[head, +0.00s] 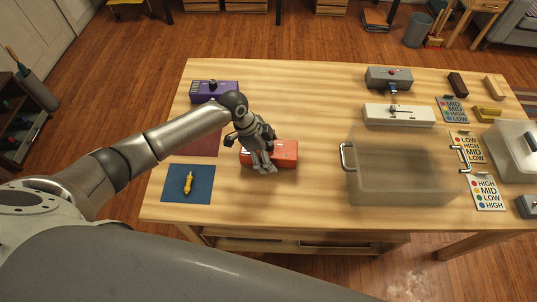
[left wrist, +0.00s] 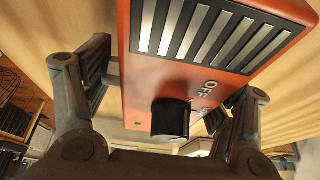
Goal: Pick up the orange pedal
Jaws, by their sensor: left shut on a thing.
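The orange pedal (head: 287,152) is a box-shaped unit on the wooden table, left of the clear bin. My left gripper (head: 261,162) reaches down over its left part and is shut on it. In the left wrist view the orange pedal (left wrist: 155,78) fills the space between the two dark fingers (left wrist: 168,90). It shows a dark panel with silver stripes, a black knob and the label OFF. I cannot tell whether it is lifted off the table. My right gripper is not in view.
A purple pedal (head: 205,91) stands behind my left arm. A yellow-handled tool lies on a blue mat (head: 203,196). A clear bin (head: 400,188) stands to the right, near a white unit (head: 399,115), a grey unit (head: 389,79) and label cards (head: 487,192). The front middle table is clear.

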